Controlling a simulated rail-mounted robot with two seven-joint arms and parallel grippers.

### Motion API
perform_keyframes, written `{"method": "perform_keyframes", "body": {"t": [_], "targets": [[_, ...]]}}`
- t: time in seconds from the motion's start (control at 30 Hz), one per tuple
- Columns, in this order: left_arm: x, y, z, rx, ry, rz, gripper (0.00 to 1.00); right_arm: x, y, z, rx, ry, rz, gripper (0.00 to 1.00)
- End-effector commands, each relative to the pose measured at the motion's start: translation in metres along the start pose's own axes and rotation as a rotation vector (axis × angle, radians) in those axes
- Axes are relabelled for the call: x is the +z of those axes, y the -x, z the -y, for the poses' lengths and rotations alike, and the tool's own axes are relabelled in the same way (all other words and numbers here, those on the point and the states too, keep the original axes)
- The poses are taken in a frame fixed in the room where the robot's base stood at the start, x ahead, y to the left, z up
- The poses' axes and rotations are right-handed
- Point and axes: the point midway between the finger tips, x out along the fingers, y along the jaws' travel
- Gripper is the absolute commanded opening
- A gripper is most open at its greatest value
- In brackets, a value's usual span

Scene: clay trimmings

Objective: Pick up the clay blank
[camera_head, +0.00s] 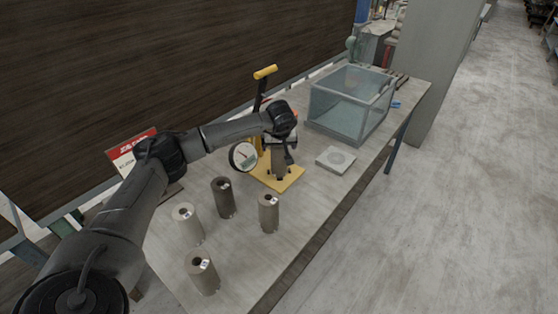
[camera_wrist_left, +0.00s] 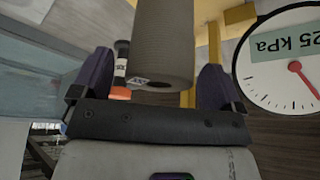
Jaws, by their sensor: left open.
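A grey clay cylinder, the likely clay blank (camera_head: 279,166), stands upright on the yellow base of the press. Its upper part is partly hidden by my left gripper (camera_head: 283,146), which is over the press. In the left wrist view the grey cylinder (camera_wrist_left: 163,40) lies in line with the space between the two open fingers of the gripper (camera_wrist_left: 157,82), with a small white tag and a dark hole at its near end. A gap shows on its left; its right side is close to the other finger, and I cannot tell if they touch.
Several similar cylinders, including a dark one (camera_head: 222,199), stand on the table (camera_head: 245,262) at the front. A yellow-based press (camera_head: 290,183) carries a round gauge (camera_head: 243,156), which also shows in the wrist view (camera_wrist_left: 285,75). A glass tank (camera_head: 338,108) and a square plate (camera_head: 335,159) are beyond.

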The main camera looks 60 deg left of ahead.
Motion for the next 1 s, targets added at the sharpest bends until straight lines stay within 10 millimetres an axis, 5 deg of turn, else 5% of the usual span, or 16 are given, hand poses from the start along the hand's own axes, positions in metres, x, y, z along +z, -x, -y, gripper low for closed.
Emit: {"method": "perform_keyframes", "body": {"t": [0.27, 1.0], "targets": [[0.0001, -0.0022, -0.0001, 0.000, -0.001, 0.000, 0.93, 0.0002, -0.0003, -0.0002, 0.000, 0.001, 0.000, 0.46], [0.0001, -0.0019, -0.0001, 0.000, 0.000, 0.000, 0.23, -0.0005, -0.0004, 0.0027, -0.007, -0.009, -0.001, 0.46]]}}
